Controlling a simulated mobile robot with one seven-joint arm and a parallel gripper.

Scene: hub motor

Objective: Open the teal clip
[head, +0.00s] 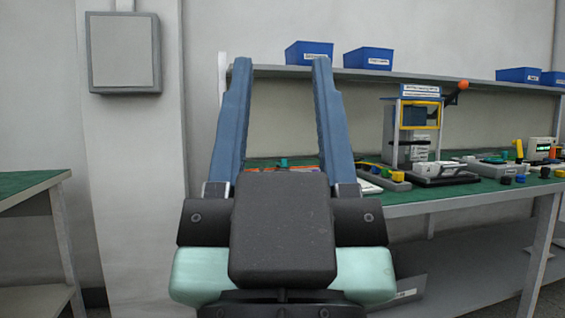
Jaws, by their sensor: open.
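My gripper (281,66) fills the middle of the head view, with two long blue fingers spread wide apart and nothing between their tips. It points towards the workbench (440,204). A small teal thing (283,162) shows between the fingers, on the green bench top beyond my gripper. It may be the teal clip, but it is too small to tell its shape or whether it is open. My gripper's dark body hides part of the bench's near left side.
A press-like fixture (421,115) with a yellow frame and an orange knob stands on the bench. Blue bins (310,54) sit on the shelf above. Another green-topped table (28,183) stands at the left.

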